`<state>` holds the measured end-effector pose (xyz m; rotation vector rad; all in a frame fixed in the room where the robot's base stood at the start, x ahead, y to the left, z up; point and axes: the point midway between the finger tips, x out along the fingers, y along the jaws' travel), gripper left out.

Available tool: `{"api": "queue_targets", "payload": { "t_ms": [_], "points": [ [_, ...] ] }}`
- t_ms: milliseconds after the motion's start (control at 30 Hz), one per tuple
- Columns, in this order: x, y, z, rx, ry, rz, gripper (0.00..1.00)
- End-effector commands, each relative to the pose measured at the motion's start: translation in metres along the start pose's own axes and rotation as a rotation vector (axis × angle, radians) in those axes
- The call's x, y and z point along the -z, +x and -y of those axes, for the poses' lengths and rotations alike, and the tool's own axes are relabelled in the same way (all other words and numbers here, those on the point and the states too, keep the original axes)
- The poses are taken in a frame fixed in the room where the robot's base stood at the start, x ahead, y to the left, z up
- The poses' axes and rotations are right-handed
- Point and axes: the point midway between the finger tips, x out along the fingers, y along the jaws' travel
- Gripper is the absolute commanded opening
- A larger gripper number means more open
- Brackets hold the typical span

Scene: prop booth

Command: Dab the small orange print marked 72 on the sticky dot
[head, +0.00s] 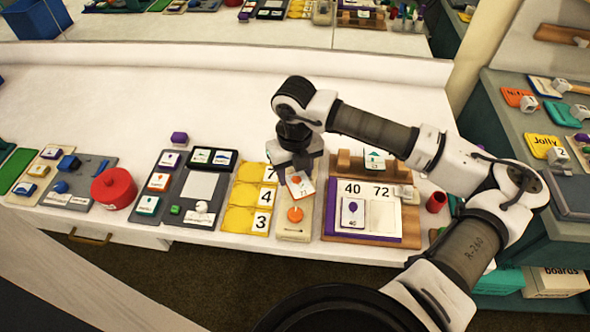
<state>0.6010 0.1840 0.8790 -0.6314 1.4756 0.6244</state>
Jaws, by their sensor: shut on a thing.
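My gripper (294,170) points down over the counter, shut on a small white card with an orange picture, the orange print (303,190). The print hangs tilted below the fingers, and I cannot read its number. The sticky dot (295,214) is a round orange spot on a narrow cream board (294,232). The print is just behind the dot in the head view, close to it; I cannot tell whether they touch. To the right, a framed board (383,225) shows 40 and 72. A purple balloon card (352,212) lies under 40; the space under 72 is bare.
Yellow cards (240,219) with number tiles lie close left of the cream board. A wooden rack (350,165) holding a green-pictured card (375,160) stands behind the framed board. A red cup (436,202) is at right, a red round pot (113,188) at left.

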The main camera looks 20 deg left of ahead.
Motion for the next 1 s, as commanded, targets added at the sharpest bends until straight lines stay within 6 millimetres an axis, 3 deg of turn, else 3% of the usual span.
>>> {"api": "queue_targets", "payload": {
  "t_ms": [1000],
  "points": [
    [0.0, 0.0079, -0.0001, 0.0, 0.0, 0.0, 0.27]
  ]
}}
